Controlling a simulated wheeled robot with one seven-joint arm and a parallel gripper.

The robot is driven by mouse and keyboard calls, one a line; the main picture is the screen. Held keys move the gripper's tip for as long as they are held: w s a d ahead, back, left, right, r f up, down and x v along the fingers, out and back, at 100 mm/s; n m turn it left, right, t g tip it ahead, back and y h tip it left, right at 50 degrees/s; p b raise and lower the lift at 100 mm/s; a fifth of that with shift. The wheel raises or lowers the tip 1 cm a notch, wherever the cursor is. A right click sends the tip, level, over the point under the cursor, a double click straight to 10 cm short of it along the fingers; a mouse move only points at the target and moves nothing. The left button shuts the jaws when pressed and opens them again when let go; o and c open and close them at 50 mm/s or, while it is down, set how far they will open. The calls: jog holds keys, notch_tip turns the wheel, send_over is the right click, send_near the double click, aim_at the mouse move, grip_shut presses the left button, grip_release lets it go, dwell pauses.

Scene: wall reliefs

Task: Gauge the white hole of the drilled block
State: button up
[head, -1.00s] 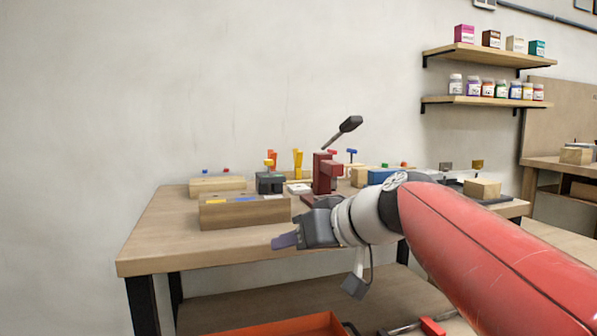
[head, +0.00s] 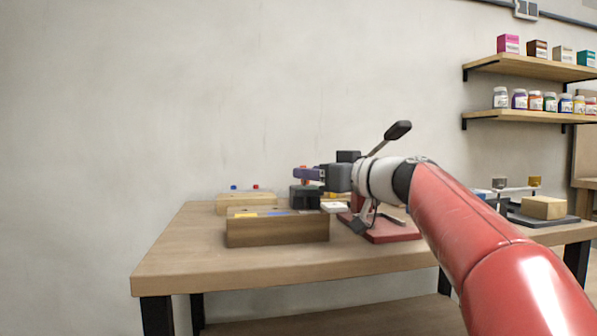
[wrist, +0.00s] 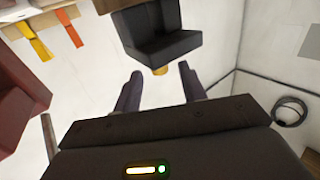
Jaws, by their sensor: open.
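My gripper (head: 308,173) is open and empty, with purple-grey fingers pointing left above the table. Its two fingers (wrist: 158,88) also show apart in the wrist view, which is upside down. A dark stepped block (head: 305,198) stands just below the gripper. In the wrist view this dark block (wrist: 165,35) is ahead of the fingers, with a small yellow piece (wrist: 160,70) at its upper end, between the fingertips' lines. A long wooden block (head: 277,231) with yellow and blue patches on top lies at the front left. I cannot make out a white hole or tell which block is drilled.
A dark red press (head: 385,235) with a black lever (head: 398,130) stands right of the gripper, partly behind my arm. Another wooden block (head: 232,203) is behind left. Yellow (wrist: 35,42) and orange (wrist: 75,25) pieces show in the wrist view. The table's left front is clear.

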jog(key=shift+p+x, duration=0.45)
jog(key=shift+x, duration=1.95)
jog(key=shift+c, duration=0.2)
grip_shut()
